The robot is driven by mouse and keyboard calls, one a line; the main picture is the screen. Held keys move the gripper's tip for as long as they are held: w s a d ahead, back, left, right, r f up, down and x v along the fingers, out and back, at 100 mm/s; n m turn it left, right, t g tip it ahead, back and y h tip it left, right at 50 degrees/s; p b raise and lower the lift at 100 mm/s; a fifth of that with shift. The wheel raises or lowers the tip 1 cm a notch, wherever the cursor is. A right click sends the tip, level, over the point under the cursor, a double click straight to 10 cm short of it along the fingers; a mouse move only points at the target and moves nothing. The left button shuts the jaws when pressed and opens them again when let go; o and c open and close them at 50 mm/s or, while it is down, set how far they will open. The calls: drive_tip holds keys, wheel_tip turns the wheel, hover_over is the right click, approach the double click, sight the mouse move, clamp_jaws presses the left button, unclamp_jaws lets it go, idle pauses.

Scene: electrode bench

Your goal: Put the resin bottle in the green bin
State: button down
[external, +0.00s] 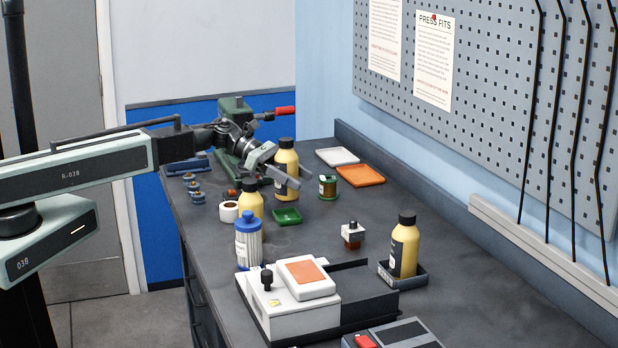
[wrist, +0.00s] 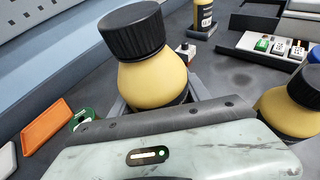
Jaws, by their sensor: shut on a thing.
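My gripper (external: 276,173) is shut on a yellow bottle with a black cap (external: 286,156), which looks upright in the external view. It fills the middle of the wrist view (wrist: 155,82), its lower part hidden by my gripper. I cannot tell whether its base touches the bench. A small green bin (external: 287,216) lies on the bench just in front of it, apparently empty. Two similar yellow bottles show: one (external: 250,199) left of the bin, one (external: 404,246) in a dark tray at the right. Their labels are too small to read, so I cannot tell which is resin.
A white bottle with a blue cap (external: 248,243) stands near the left bench edge. A green spool (external: 327,187) is close right of the held bottle. Orange (external: 361,175) and white (external: 337,157) trays lie behind. A white device (external: 300,310) occupies the front.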

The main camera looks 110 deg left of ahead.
sight(297, 194)
drive_tip(key=shift+f, duration=0.2)
drive_tip(key=shift+f+b, duration=2.3)
drive_tip(key=shift+f, duration=0.05)
drive_tip(key=c, duration=0.5)
unclamp_jaws()
drive_tip(key=shift+r+p, duration=0.3)
drive_tip(key=shift+p, duration=0.05)
drive_tip(key=shift+r+p, duration=0.7)
drive_tip(key=p+v, duration=0.3)
drive_tip(key=v, duration=0.8)
drive_tip(key=shift+s+f+p, duration=0.25)
drive_tip(key=shift+s+p, duration=0.15)
drive_tip(key=shift+s, duration=0.15)
